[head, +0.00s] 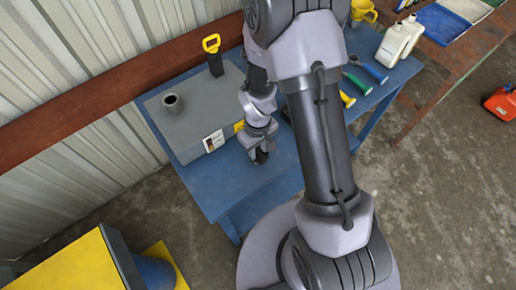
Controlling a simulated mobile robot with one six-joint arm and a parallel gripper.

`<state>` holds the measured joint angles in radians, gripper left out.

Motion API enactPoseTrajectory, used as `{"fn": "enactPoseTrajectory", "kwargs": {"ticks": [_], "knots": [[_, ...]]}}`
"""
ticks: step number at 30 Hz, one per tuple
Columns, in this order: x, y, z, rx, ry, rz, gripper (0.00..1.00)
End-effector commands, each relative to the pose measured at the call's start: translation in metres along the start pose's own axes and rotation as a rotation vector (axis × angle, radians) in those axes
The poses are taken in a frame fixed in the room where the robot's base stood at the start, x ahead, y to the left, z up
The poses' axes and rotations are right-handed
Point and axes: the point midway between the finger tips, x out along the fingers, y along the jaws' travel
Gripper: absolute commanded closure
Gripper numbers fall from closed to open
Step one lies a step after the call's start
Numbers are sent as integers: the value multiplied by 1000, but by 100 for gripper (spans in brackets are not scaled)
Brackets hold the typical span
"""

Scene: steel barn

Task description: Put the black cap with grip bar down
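My gripper (260,149) points down over the front part of the blue table (238,184), just right of the grey tank's front corner. The black cap with grip bar (261,158) shows as a small dark shape at the fingertips, and my gripper appears shut on it. The fingers and the wrist hide most of the cap. I cannot tell whether the cap touches the table top. The grey tank (190,120) has an open round neck (171,102) on top and a white label on its front.
A yellow-handled tool (213,52) stands at the tank's back. Right of my arm lie green-handled (356,83) and blue-handled (375,73) tools, near a cream jug (399,40). A yellow box (75,268) stands at front left. The table's front left is bare.

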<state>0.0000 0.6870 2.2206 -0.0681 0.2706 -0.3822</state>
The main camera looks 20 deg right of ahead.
Motion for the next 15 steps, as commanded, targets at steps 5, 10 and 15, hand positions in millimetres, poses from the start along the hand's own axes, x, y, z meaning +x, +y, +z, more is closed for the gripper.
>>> {"fn": "enactPoseTrajectory", "kwargs": {"ticks": [5, 10, 15], "knots": [[-3, 0, 0, 0, 0, 0, 67], [-38, 0, -2, 1, 5, 1, 67], [-88, 0, -1, 1, 5, 1, 67]]}}
